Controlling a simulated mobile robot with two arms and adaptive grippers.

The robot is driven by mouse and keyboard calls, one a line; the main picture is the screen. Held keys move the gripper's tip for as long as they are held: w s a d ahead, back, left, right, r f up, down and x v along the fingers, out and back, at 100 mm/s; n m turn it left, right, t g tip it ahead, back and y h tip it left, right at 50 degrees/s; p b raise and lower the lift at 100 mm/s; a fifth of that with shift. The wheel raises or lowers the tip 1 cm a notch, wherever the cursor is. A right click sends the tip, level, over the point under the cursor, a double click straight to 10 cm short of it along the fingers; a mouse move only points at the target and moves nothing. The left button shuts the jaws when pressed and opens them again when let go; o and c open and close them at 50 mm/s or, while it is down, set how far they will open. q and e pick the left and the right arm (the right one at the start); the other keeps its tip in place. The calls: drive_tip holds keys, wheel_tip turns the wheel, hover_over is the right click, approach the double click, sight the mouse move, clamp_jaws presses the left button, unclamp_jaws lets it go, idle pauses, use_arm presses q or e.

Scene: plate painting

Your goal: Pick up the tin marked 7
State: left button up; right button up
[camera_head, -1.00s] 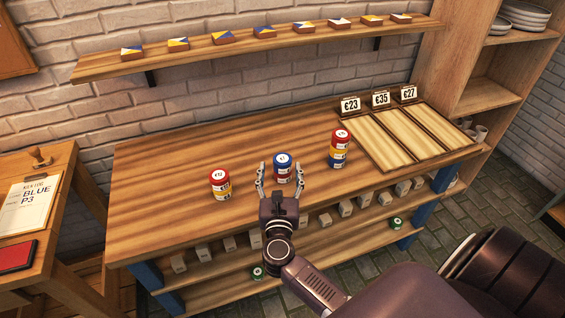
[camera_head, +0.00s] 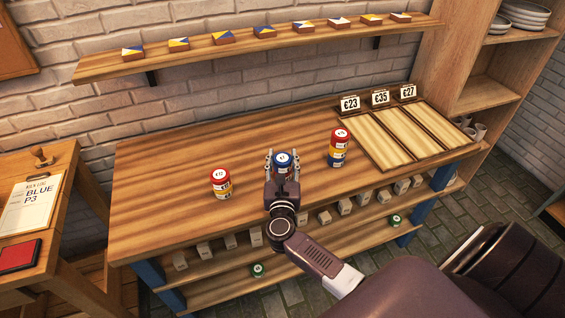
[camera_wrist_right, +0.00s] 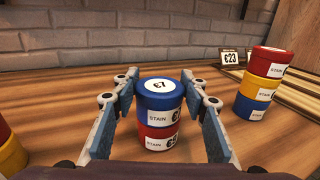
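The tin marked 7 (camera_wrist_right: 160,94) is blue with a white top. It sits upright on a red tin (camera_wrist_right: 162,137) in a two-high stack on the workbench. In the head view the blue tin (camera_head: 282,160) shows between the fingers of my right gripper (camera_head: 283,158). In the right wrist view the two finger pads of the right gripper (camera_wrist_right: 160,100) stand on either side of the stack. They are open, very near the blue tin's sides, and I see no clear grip. My left gripper is not in view.
A red-topped stack (camera_head: 221,184) stands to the left on the workbench (camera_head: 160,200). A taller stack (camera_head: 338,148) stands to the right, beside wooden trays with price cards (camera_head: 380,98). A shelf with painted blocks (camera_head: 265,32) hangs above. Bench space between the stacks is clear.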

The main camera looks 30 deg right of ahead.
drive_tip(key=c, duration=0.5)
drive_tip(key=shift+c, duration=0.5)
drive_tip(key=shift+r, duration=0.15)
